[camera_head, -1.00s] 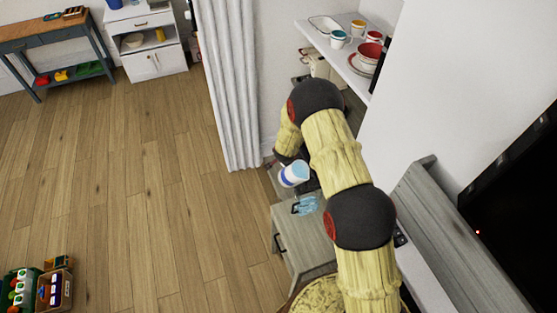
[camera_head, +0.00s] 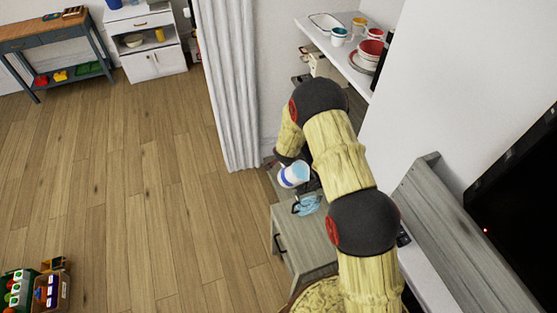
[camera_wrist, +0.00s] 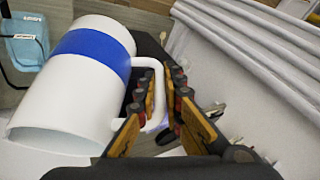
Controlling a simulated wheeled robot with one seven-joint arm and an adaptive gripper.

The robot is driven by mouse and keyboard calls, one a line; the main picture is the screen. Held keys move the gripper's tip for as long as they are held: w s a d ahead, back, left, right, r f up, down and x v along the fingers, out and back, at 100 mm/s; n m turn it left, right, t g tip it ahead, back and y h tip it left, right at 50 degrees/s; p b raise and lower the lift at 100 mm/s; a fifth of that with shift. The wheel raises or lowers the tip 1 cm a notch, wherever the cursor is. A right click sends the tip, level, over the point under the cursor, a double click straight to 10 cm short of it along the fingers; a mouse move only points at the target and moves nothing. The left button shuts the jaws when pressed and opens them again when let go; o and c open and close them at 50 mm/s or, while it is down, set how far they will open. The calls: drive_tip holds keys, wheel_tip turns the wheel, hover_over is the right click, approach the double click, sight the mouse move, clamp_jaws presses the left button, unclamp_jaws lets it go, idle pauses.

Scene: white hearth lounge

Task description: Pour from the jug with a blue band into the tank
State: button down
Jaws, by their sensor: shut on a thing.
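The white jug with a blue band (camera_head: 292,176) is held tilted above a grey cabinet in the head view. In the wrist view the jug (camera_wrist: 75,85) fills the left side, with one end toward the lower left. My gripper (camera_wrist: 158,95) is shut on its handle; in the head view the arm and jug mostly hide the fingers. The light-blue, see-through tank (camera_head: 307,205) stands on the cabinet top, just below and right of the jug in the head view. It also shows at the upper left of the wrist view (camera_wrist: 24,48), partly cut off. The jug's contents cannot be seen.
The grey cabinet (camera_head: 290,237) stands under the tank. A white curtain (camera_head: 228,90) hangs to the left. A wall shelf (camera_head: 345,62) with cups and bowls is above right. A dark screen (camera_head: 520,215) is at far right. Open wooden floor lies left.

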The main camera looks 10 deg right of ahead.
drive_tip(key=shift+w+f+b, duration=0.1)
drive_tip(key=shift+f+b, duration=0.55)
drive_tip(key=shift+b, duration=1.4)
drive_tip(key=shift+r+t+y+b, duration=0.4)
drive_tip(key=shift+r+t+b, duration=0.3)
drive_tip(key=shift+b, duration=2.6)
drive_tip(key=shift+s+d+r+b, duration=0.15)
drive_tip(key=shift+r+b, duration=0.55)
drive_tip(key=shift+b, duration=0.95)
drive_tip(key=shift+t+y+b, duration=0.3)
drive_tip(key=shift+t+b, duration=0.1)
drive_tip(key=shift+b, duration=0.85)
drive_tip(key=shift+s+r+b, duration=0.1)
drive_tip(key=shift+r+b, duration=0.15)
drive_tip(key=shift+b, duration=0.1)
drive_tip(key=shift+b, duration=0.8)
drive_tip(key=shift+s+r+t+b, duration=0.15)
drive_tip(key=shift+r+t+b, duration=0.3)
drive_tip(key=shift+b, duration=0.3)
